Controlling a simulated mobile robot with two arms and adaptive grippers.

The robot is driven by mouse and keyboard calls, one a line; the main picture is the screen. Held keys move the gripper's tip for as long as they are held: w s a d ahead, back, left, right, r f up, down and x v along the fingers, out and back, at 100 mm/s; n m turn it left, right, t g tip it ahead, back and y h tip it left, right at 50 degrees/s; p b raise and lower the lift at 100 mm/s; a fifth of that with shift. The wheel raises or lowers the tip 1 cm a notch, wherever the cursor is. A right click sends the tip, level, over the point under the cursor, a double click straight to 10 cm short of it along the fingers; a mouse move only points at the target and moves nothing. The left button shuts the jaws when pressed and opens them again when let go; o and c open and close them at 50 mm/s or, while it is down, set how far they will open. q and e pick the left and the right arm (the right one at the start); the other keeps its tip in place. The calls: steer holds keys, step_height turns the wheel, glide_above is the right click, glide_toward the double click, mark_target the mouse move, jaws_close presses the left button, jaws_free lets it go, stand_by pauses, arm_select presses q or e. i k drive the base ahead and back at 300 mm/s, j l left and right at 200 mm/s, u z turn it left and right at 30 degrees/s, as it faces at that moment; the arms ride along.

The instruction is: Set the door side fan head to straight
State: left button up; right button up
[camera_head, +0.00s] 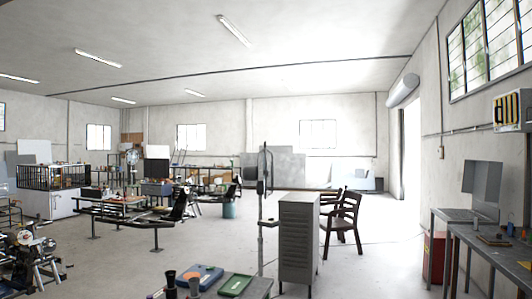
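A standing fan (265,175) is in the middle of the camera_head view, just left of a grey drawer cabinet. Its head looks tall and narrow, so I see it close to edge-on, turned to the side. A thin upright pole runs down below the head to behind the front table. A smaller fan-like round thing (132,157) shows far back at the left, too small to tell for sure. The bright doorway (411,150) is in the right part of the back. Neither of my grippers is in view.
The grey drawer cabinet (299,240) stands right of the fan, with a dark wooden chair (343,222) behind it. A table with trays (235,285) is at the front. A workbench (490,245) lines the right wall. Open floor (390,262) lies between cabinet and bench.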

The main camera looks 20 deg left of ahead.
mark_target(249, 174)
steer(key=i, duration=2)
steer(key=i+l, duration=0.15)
steer(key=i, duration=1.9)
